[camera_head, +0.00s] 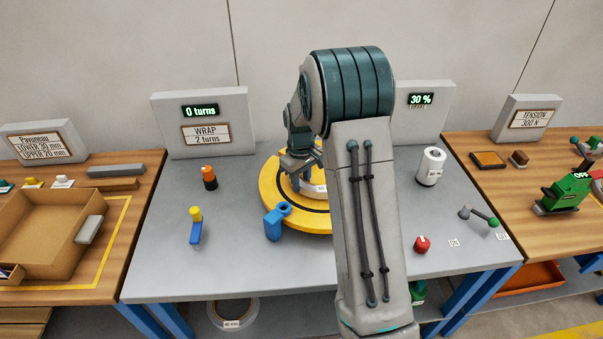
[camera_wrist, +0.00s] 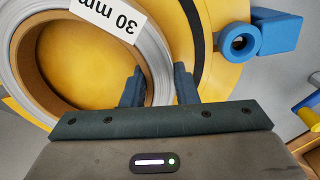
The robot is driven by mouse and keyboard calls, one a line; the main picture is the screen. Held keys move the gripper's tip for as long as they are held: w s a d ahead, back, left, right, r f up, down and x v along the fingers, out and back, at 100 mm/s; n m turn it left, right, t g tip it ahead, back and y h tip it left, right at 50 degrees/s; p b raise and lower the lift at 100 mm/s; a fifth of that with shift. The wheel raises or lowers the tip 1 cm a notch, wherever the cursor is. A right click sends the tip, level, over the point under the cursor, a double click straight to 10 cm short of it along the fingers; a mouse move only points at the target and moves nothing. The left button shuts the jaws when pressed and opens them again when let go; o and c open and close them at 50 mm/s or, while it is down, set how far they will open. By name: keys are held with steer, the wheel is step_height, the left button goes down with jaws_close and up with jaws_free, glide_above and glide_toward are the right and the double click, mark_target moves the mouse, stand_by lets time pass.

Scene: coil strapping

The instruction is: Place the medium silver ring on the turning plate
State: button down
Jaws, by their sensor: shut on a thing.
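The medium silver ring (camera_wrist: 155,60) has a brown inner core and a "30 mm" label. In the wrist view my gripper (camera_wrist: 160,85) is shut on the ring's wall, with one finger inside the ring and one outside. The yellow turning plate (camera_wrist: 215,85) lies directly under the ring. In the head view the plate (camera_head: 270,192) is at the middle of the grey table, and my gripper (camera_head: 303,172) is over it. The ring (camera_head: 318,188) shows there only in part, behind my arm. I cannot tell whether it touches the plate.
A blue block with a round socket (camera_head: 276,222) sits at the plate's front left edge. A blue and yellow lever (camera_head: 196,226) and an orange-black cylinder (camera_head: 209,178) stand to the left. A white roll (camera_head: 431,166) and a red knob (camera_head: 422,244) are on the right.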

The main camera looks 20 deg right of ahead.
steer(key=shift+f, duration=0.3)
steer(key=c, duration=1.1)
jaws_free()
steer(key=shift+f, duration=0.15)
step_height(320, 180, up, 11)
steer(key=s+a+r+m+t, duration=0.1)
steer(key=s+r, duration=0.2)
steer(key=s, duration=0.3)
steer(key=s+a+r+m, duration=0.1)
steer(key=s+a+r, duration=0.1)
steer(key=s+r, duration=0.3)
steer(key=s+f+m, duration=0.1)
steer(key=s, duration=0.4)
steer(key=s+a+f+m+t, duration=0.1)
steer(key=s, duration=0.5)
steer(key=s+f+m, duration=0.1)
steer(key=s, duration=0.4)
steer(key=shift+s+a+f+t, duration=0.1)
steer(key=shift+s+a+t, duration=0.2)
steer(key=shift+a+t, duration=0.1)
